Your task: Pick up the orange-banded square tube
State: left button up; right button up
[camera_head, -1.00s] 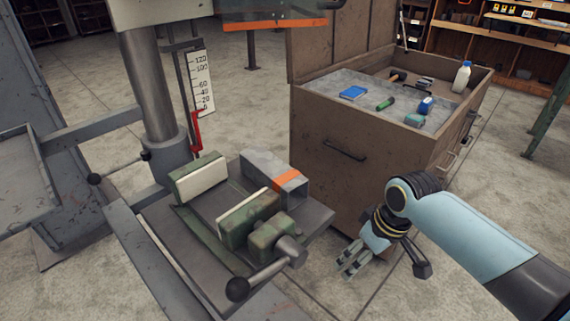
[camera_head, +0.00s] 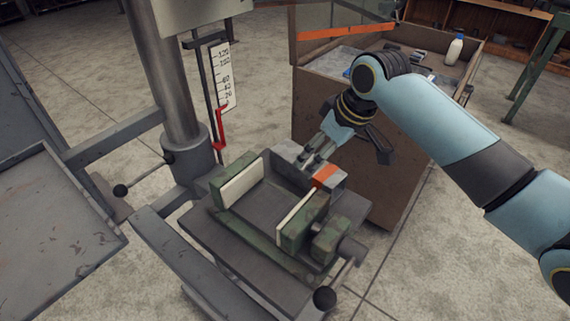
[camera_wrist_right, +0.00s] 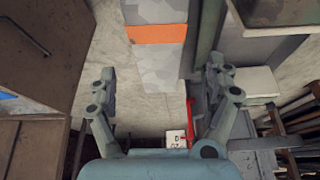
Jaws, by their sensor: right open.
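The square tube (camera_head: 325,176) is grey with an orange band and lies on the machine table behind the vise. My right gripper (camera_head: 306,163) is at the tube, coming from behind it, and partly hides its middle. In the right wrist view the tube (camera_wrist_right: 157,60) shows its grey top and orange band in the upper middle. The right gripper (camera_wrist_right: 160,78) is open there, one finger on each side of the tube's outline, with nothing gripped. I cannot tell how far down the fingertips reach beside it. My left gripper is not in view.
The green vise (camera_head: 290,235) with pale jaw faces stands just in front of the tube. The press column (camera_head: 165,75) and a red-pointer scale (camera_head: 225,85) rise at the left. A brown cabinet (camera_head: 400,185) with a white bottle (camera_head: 454,50) stands behind.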

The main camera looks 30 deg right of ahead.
aim_at(309, 161)
jog(key=x, duration=0.3)
jog(key=w+b+x, duration=0.1)
jog(key=x, duration=0.2)
jog(key=shift+w+a+f, duration=0.1)
jog(key=shift+w+f, duration=0.2)
jog(key=shift+f, duration=0.15)
jog(key=c, duration=1.6)
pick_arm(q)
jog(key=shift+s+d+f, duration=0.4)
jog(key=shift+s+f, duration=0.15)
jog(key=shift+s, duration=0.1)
pick_arm(e)
jog(key=shift+c, duration=0.7)
jog(key=shift+r, duration=0.1)
